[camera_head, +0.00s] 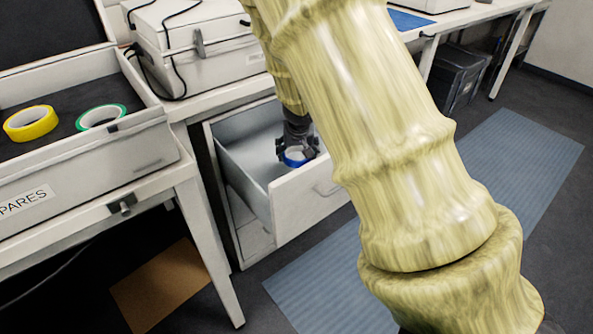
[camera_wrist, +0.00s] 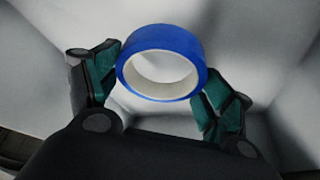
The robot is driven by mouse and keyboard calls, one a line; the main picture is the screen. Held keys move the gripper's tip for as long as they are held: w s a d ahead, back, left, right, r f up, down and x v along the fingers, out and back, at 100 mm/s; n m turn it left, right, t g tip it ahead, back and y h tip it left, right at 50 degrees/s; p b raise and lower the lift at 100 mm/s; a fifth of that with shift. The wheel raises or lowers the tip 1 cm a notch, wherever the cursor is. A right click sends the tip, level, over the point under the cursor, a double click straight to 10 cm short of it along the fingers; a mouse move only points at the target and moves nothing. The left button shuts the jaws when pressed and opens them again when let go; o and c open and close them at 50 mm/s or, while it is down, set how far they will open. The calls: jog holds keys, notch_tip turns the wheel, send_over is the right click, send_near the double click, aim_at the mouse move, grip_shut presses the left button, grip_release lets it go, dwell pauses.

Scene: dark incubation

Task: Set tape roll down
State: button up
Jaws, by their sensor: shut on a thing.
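A blue tape roll (camera_wrist: 160,62) with a pale inner core is between the two fingers of my gripper (camera_wrist: 152,85) in the wrist view. The fingers are shut on it from both sides. In the head view, my gripper (camera_head: 297,148) points down inside an open drawer (camera_head: 245,146), with the blue tape roll (camera_head: 296,157) at its tips. The drawer's pale inner walls surround the roll in the wrist view. I cannot tell whether the roll touches the drawer floor.
A tray (camera_head: 90,165) labelled SPARES, holding a yellow roll (camera_head: 30,123) and a green-edged roll (camera_head: 101,117), stands on the left bench. The drawer front (camera_head: 305,197) is close to my gripper. My large arm links cover the middle of the head view.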

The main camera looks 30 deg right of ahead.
jog(key=shift+f+b, duration=1.9)
jog(key=shift+f, duration=0.75)
jog(key=shift+f, duration=0.1)
jog(key=o, duration=1)
jog(key=shift+r, duration=0.3)
jog(key=p+v, duration=0.7)
jog(key=v, duration=0.4)
jog(key=shift+s+r, duration=0.2)
jog(key=shift+r, duration=0.1)
